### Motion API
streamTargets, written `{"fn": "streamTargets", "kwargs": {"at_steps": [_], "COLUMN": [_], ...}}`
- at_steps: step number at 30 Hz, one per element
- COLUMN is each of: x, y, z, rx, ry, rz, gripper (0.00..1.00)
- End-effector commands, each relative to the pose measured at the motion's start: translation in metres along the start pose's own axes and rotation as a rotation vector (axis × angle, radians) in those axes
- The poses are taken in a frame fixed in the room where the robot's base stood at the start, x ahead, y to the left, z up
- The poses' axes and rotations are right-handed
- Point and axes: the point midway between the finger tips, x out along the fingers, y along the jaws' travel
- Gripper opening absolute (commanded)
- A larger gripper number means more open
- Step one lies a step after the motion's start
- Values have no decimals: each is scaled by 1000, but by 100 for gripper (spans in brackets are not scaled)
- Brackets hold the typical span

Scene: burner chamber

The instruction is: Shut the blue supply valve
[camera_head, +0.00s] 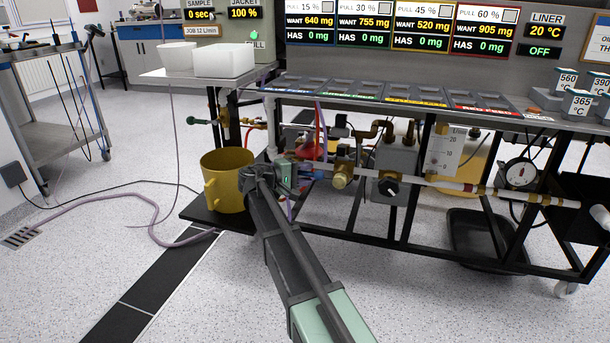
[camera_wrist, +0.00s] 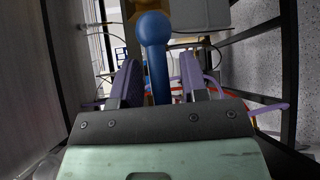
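The blue supply valve's lever (camera_wrist: 157,66), with a round ball end, stands upright in the middle of the wrist view. My gripper (camera_wrist: 160,82) is open, with one purple-grey finger on each side of the lever. A gap shows between the lever and the right finger; the left finger is very close, and I cannot tell whether it touches. In the head view my gripper (camera_head: 284,180) is under the bench, among the pipes beside the yellow pot. The lever is mostly hidden there by my arm and the pipework.
The yellow pot (camera_head: 226,180) stands on a low black shelf just left of my gripper. A brass fitting (camera_head: 342,176) and a grey regulator box with a black knob (camera_head: 388,187) are to its right. Black frame posts flank the space. A purple hose (camera_head: 150,232) lies on the floor.

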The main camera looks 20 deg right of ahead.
Motion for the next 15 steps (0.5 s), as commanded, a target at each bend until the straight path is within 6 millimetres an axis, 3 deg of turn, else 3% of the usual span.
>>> {"fn": "streamTargets", "kwargs": {"at_steps": [1, 7, 15], "x": [0, 0, 0], "y": [0, 0, 0], "z": [0, 0, 0], "rx": [0, 0, 1], "ry": [0, 0, 0], "rz": [0, 0, -1], "gripper": [33, 2, 0]}}
